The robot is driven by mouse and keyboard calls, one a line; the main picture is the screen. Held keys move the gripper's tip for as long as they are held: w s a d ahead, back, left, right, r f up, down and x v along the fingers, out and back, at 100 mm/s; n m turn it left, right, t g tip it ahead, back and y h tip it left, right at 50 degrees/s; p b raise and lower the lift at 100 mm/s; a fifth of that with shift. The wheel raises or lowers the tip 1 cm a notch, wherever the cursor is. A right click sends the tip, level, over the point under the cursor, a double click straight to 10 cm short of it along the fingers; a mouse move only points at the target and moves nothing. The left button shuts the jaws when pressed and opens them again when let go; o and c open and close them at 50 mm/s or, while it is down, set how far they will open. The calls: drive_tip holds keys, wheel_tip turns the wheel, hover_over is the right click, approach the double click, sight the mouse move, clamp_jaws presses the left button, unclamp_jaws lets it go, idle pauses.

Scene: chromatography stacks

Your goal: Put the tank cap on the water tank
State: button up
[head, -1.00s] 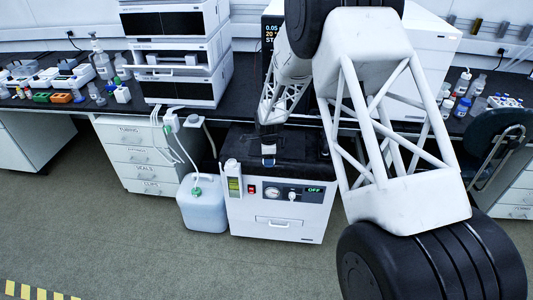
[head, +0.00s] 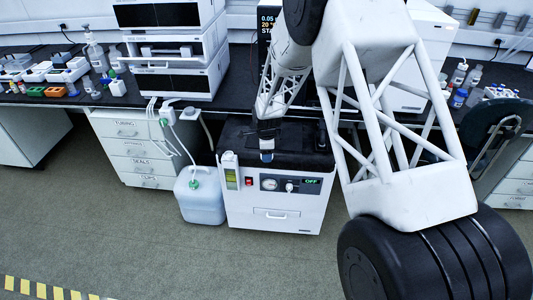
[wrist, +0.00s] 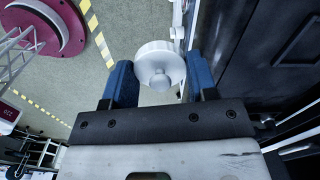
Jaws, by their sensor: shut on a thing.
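My gripper (head: 266,156) hangs low over the front edge of the black-topped unit (head: 275,208) in the head view. In the wrist view its two blue fingers (wrist: 160,82) are shut on a white round cap with a knob (wrist: 158,62). I cannot tell for certain which part is the water tank; any opening for the cap is not clear.
A pale jug (head: 201,200) with a green fitting and tubes stands on the floor left of the unit. Drawers (head: 134,150) stand behind it, with stacked instruments (head: 172,62) on the bench above. The floor in front is clear.

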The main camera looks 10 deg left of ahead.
drive_tip(key=shift+a, duration=0.1)
wheel_tip(320, 180, up, 4)
hover_over(229, 154)
drive_tip(key=shift+w+a, duration=0.15)
drive_tip(key=shift+f, duration=0.25)
drive_tip(key=shift+f, duration=2.95)
drive_tip(key=shift+f, duration=0.2)
idle(0.8)
drive_tip(key=o, duration=1.3)
